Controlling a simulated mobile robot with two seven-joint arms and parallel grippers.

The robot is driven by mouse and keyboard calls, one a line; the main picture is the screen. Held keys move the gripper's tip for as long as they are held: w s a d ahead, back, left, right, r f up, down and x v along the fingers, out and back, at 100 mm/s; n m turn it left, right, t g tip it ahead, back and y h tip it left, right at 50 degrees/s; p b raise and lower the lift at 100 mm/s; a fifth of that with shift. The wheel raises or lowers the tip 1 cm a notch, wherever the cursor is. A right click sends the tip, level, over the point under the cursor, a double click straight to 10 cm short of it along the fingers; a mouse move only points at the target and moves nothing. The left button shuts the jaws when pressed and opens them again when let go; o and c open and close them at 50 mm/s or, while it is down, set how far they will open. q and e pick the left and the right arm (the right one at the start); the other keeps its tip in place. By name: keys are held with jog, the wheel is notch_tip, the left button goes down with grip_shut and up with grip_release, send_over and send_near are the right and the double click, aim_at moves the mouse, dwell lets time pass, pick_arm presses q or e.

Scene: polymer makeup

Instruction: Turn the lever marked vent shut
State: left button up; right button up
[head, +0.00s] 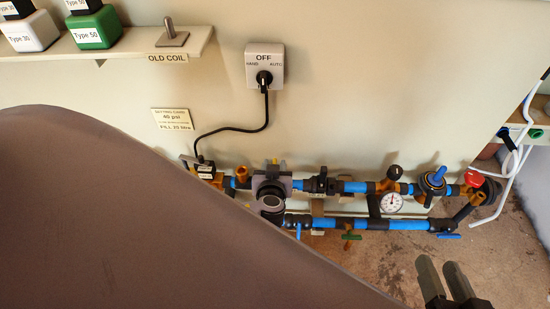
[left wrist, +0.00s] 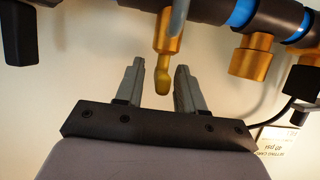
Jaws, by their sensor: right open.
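No lever with a readable vent mark shows; the labels on the pipework are too small. The pipework (head: 355,187) runs low along the wall, with blue pipe, black fittings and several handles. In the left wrist view my left gripper (left wrist: 157,75) is open. A brass outlet with a yellow tip (left wrist: 162,80) shows between its fingers, with gaps at both sides. A grey lever (left wrist: 179,17) crosses the brass above it. My right gripper (head: 440,264) is open and empty at the lower right, apart from the pipes.
A blue lever (head: 298,231), green lever (head: 350,237), red knob (head: 473,179) and pressure gauge (head: 391,203) sit on the pipework. A switch box (head: 265,58) with a black cord (head: 266,115) is above. A shelf (head: 120,47) holds bottles. The floor (head: 370,265) at lower right is clear.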

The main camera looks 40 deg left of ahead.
pick_arm(q)
jog(key=shift+c, duration=0.3)
grip_shut()
